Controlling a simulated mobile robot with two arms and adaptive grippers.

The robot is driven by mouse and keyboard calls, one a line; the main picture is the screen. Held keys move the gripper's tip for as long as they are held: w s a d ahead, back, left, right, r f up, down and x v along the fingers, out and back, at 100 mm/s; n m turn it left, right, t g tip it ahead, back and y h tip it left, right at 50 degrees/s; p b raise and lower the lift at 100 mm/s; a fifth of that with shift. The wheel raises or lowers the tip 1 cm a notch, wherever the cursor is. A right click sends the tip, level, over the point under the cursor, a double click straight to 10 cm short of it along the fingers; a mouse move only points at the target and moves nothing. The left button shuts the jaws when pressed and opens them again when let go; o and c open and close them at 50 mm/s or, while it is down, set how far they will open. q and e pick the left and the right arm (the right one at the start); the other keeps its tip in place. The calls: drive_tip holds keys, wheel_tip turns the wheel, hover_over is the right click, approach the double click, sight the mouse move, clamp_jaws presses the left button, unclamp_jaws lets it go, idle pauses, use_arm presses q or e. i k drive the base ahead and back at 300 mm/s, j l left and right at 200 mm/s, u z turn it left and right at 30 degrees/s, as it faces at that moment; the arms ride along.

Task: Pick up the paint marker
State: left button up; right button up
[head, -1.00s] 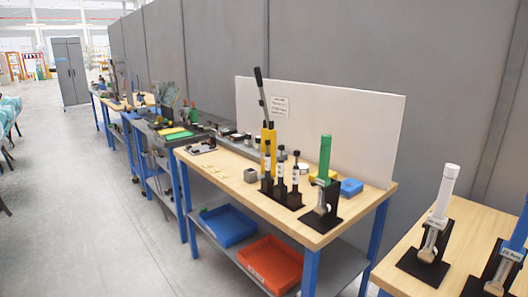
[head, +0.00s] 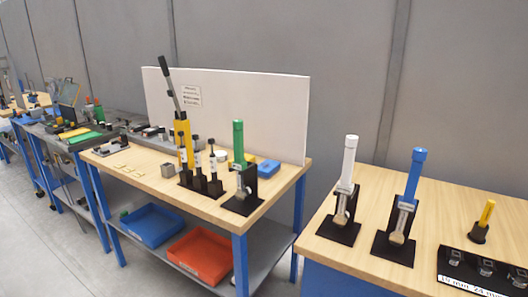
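A small yellow pen-like thing (head: 487,213) stands upright in a small black holder (head: 478,233) at the right of the head view; it looks like a paint marker, but I cannot read any label. Several dark-capped, labelled tubes (head: 213,166) stand in a black rack on the middle table; I cannot tell what they are. Neither of my grippers is in view.
The right wooden table (head: 318,250) bears a white-handled tool (head: 348,160) and a blue-handled tool (head: 415,172) on black stands. A green-handled tool (head: 238,140) stands on the middle table. Blue (head: 150,232) and red (head: 202,262) bins sit below. Grey floor is at the left.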

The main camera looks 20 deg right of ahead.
sight(490, 206)
drive_tip(key=z, duration=3.5)
drive_tip(key=i+j+z, duration=0.1)
drive_tip(key=i, duration=0.5)
drive_tip(key=i+j, duration=0.15)
drive_tip(key=i, duration=0.45)
drive_tip(key=u, duration=1.65)
